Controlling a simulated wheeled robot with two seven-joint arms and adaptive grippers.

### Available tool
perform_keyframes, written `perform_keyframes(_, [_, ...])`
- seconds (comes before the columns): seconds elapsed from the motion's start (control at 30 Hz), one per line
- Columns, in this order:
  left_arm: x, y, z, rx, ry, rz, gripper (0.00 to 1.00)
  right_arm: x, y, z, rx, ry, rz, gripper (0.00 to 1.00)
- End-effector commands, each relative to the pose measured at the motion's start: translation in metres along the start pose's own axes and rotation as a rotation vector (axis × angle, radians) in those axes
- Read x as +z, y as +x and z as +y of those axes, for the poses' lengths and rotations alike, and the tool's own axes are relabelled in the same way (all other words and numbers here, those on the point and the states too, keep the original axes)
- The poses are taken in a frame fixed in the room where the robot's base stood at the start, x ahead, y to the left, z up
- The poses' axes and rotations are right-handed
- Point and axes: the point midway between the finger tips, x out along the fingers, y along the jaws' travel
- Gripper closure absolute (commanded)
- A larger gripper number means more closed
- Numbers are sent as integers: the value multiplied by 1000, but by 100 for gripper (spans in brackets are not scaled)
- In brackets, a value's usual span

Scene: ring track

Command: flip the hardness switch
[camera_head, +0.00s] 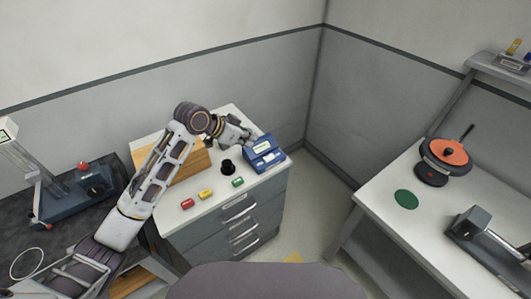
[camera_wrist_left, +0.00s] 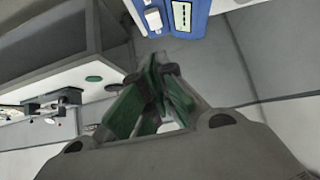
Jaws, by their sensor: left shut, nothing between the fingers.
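A blue box-shaped device (camera_head: 266,158) with a pale display stands at the right end of the white cabinet top. Its blue edge also shows at the top of the left wrist view (camera_wrist_left: 201,20), with a white raised part (camera_wrist_left: 153,19) and a pale marked strip on it. I cannot tell for sure whether the white part is the hardness switch. My left gripper (camera_head: 248,137) is beside the back left of the device in the head view. In the left wrist view its green-padded fingers (camera_wrist_left: 163,84) are together, empty, and apart from the device. My right gripper is not in view.
A wooden block (camera_head: 188,165), a black knob-like object (camera_head: 228,166) and small red (camera_head: 187,204), yellow (camera_head: 206,194) and green (camera_head: 238,182) blocks share the cabinet top. A right-hand table (camera_head: 379,203) holds a round orange-topped device (camera_head: 446,154). Grey walls stand close behind the cabinet.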

Motion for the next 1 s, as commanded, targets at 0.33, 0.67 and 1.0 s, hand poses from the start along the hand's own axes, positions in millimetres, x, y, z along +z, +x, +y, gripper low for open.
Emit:
perform_keyframes(0.33, [0, 1, 0, 0, 0, 0, 100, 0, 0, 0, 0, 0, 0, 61])
perform_keyframes(0.67, [0, 21, 0, 1, -1, 0, 100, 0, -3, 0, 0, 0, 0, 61])
perform_keyframes(1.0, [0, 59, 0, 0, -2, 0, 100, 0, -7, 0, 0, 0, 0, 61])
